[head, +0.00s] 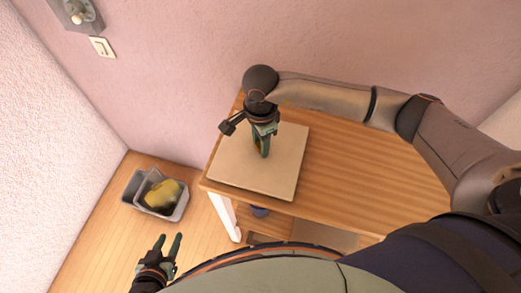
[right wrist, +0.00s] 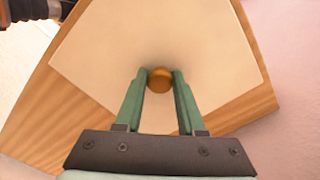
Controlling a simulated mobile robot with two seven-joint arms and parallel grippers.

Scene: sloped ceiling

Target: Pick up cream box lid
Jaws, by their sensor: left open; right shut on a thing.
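The cream box lid (head: 284,166) is a flat square on the left end of a wooden table. It fills much of the right wrist view (right wrist: 150,35), with a round orange-brown knob (right wrist: 160,78) at its middle. My right gripper (head: 263,153) points down over the lid and is shut on the knob, one green finger on each side (right wrist: 160,84). The lid looks level; whether it touches the table or a box below is hidden. My left gripper (head: 169,243) is open and empty, low at the left, away from the table.
The wooden table (head: 350,175) is bare to the right of the lid and stands against the pink wall. A grey bin (head: 178,208) with a yellow item (head: 162,193) stands on the floor at the left. A light switch (head: 102,47) is on the wall.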

